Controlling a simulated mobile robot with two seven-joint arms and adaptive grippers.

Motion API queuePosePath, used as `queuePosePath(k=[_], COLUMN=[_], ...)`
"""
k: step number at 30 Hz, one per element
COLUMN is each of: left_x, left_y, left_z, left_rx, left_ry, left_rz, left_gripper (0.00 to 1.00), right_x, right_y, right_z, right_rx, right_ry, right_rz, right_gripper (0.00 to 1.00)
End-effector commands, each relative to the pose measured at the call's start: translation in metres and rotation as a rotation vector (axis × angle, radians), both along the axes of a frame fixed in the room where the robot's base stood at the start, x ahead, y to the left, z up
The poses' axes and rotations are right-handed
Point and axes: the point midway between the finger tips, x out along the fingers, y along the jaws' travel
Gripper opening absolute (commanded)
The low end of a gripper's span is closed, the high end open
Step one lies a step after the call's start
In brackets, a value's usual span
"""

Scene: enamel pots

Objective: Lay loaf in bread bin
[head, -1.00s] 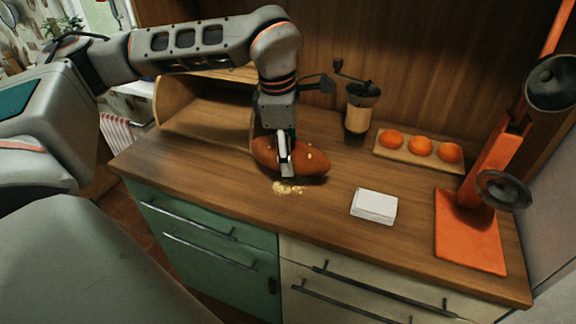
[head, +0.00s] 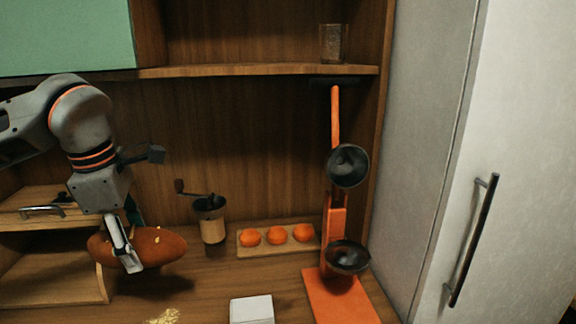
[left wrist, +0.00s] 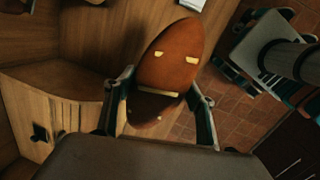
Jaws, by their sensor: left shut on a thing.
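The loaf (head: 165,246) is brown and oval with pale marks on its crust. My left gripper (head: 125,258) is shut on it; in the left wrist view the loaf (left wrist: 175,58) sits between the two fingers (left wrist: 160,105). A dark shadow on the counter under the loaf suggests it is held a little above the surface. The bread bin (head: 55,292) is a light wooden box with an open front at the far left, just left of the loaf; its left part is cut off. It also shows in the left wrist view (left wrist: 50,90). My right gripper is not in view.
A pepper grinder (head: 213,226) stands right of the loaf. An orange scale (head: 338,295) with dark pans stands at the right. A white block (head: 252,309) and crumbs (head: 163,316) lie in front.

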Motion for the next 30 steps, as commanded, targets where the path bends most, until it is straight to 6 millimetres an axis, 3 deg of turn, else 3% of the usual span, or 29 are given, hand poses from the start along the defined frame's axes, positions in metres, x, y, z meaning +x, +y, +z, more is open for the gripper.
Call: queuePosePath(k=[21,30], left_x=[-0.018,-0.032], left_y=[-0.049,-0.066], left_z=[-0.121,-0.159], left_rx=[-0.002,-0.001], left_ry=[0.001,-0.001], left_rz=[-1.393,-1.838], left_gripper=[0.23,0.23], right_x=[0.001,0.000], right_y=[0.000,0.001], right_z=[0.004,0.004], right_rx=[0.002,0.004], right_ry=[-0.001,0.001], right_rz=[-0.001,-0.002], right_gripper=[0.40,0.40])
